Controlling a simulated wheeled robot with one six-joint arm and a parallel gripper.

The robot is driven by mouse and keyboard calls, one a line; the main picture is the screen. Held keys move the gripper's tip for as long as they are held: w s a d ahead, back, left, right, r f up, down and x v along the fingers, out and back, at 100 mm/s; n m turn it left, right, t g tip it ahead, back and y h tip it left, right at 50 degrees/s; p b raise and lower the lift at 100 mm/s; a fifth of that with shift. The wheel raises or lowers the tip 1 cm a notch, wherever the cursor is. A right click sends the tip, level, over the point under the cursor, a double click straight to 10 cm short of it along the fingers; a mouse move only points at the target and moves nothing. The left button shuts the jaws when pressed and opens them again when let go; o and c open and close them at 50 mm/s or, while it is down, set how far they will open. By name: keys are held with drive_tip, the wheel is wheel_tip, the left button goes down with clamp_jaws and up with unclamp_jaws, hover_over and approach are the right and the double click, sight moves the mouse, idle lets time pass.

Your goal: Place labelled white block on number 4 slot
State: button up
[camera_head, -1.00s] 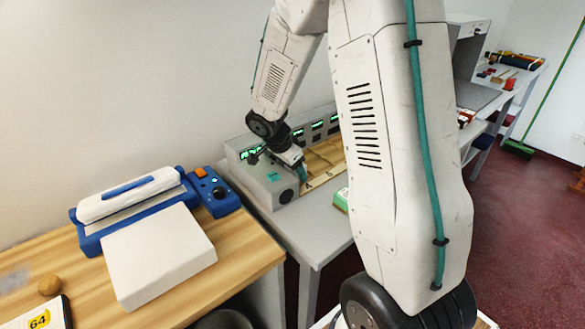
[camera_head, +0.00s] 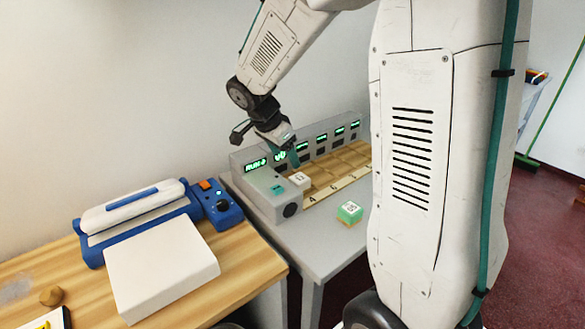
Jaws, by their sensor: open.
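A white block (camera_head: 300,180) with a dark mark on its top sits at the near left end of the wooden slot tray (camera_head: 345,160), behind the number 4 on the pale number strip (camera_head: 323,193). My gripper (camera_head: 294,162) is open, pointing down just above and slightly left of the white block, apart from it as far as I can see. Its teal fingers show only in part. The block's far side and exact seating in the slot are hard to make out.
A grey housing with green displays (camera_head: 320,140) backs the slots. A blue and white sealer (camera_head: 135,212) stands on the wooden counter at left.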

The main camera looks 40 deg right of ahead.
drive_tip(key=s+a+r+n+y, duration=0.1)
drive_tip(key=s+a+r+n, duration=0.2)
drive_tip(key=s, duration=0.6)
drive_tip(key=s+a+r+n+y, duration=0.2)
drive_tip(key=s+a+n, duration=0.3)
drive_tip(key=s+n, duration=0.3)
drive_tip(key=s+a+r+n+t+y, duration=0.1)
drive_tip(key=s+a+r+n, duration=0.2)
drive_tip(key=s+n, duration=0.3)
drive_tip(key=s+a, duration=0.1)
drive_tip(key=s, duration=0.3)
drive_tip(key=shift+r, duration=0.35)
drive_tip(key=shift+a, duration=0.1)
